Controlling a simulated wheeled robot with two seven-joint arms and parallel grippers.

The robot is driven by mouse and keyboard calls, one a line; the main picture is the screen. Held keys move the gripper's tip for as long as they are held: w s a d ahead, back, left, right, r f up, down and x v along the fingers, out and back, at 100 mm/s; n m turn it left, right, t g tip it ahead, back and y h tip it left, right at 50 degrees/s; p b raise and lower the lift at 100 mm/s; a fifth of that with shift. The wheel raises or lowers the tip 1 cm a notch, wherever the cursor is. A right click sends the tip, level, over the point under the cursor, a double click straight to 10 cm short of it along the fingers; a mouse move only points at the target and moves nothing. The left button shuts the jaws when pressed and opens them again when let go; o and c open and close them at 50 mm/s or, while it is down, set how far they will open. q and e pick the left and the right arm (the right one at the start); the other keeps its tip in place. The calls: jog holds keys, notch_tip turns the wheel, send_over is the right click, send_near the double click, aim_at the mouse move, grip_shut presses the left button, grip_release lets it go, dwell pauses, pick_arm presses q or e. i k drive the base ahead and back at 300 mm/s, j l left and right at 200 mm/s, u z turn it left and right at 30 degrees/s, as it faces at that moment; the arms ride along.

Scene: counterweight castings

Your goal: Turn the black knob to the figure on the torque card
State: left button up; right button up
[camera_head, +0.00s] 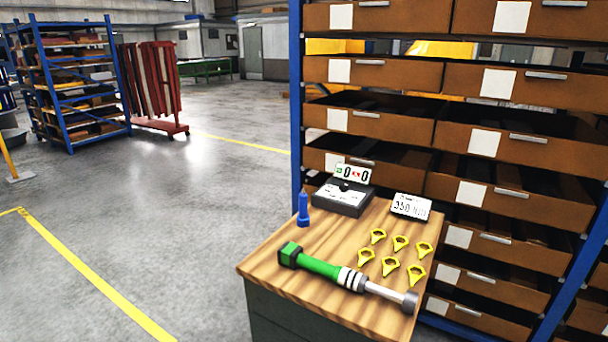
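A dark box (342,197) with a white label on its sloped face stands at the back left of the wooden bench top (285,275). A small white display (353,174) rises behind it, showing two zeros with small green and red marks. A small dark shape (345,187) at the box's upper edge may be the black knob; it is too small to read any setting. The white torque card (411,206) stands to the right of the box; its large figure looks like 350, but is blurred. Neither of my grippers is in view.
A torque wrench (325,268) with a green grip lies across the bench front. Several yellow tags with rings (389,265) lie behind it. A blue bottle-like object (303,209) stands at the left edge. A drawer rack (490,145) rises close behind; open floor lies left.

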aim_at(343, 186)
jog(key=i+j+u, duration=0.2)
jog(key=u, duration=0.25)
jog(key=i+j+u, duration=0.15)
jog(key=i+u, duration=0.2)
jog(key=u, duration=0.15)
jog(key=i+u, duration=0.25)
jog(key=u, duration=0.2)
jog(key=i+j+u, duration=0.15)
jog(key=i, duration=0.4)
jog(key=i+u, duration=0.15)
jog(key=i, duration=0.45)
jog(key=i+z, duration=0.6)
jog(key=z, duration=0.15)
jog(key=i+z, duration=0.4)
jog(key=i+j+z, duration=0.2)
jog(key=z, duration=0.15)
jog(key=i+l+z, duration=0.25)
jog(key=z, duration=0.25)
jog(key=i+z, duration=0.75)
jog(key=z, duration=0.25)
jog(key=i+j+z, duration=0.1)
jog(key=i+z, duration=0.2)
jog(key=z, duration=0.2)
jog(key=i+l+z, duration=0.1)
jog(key=i+l, duration=0.45)
jog(key=i, duration=0.1)
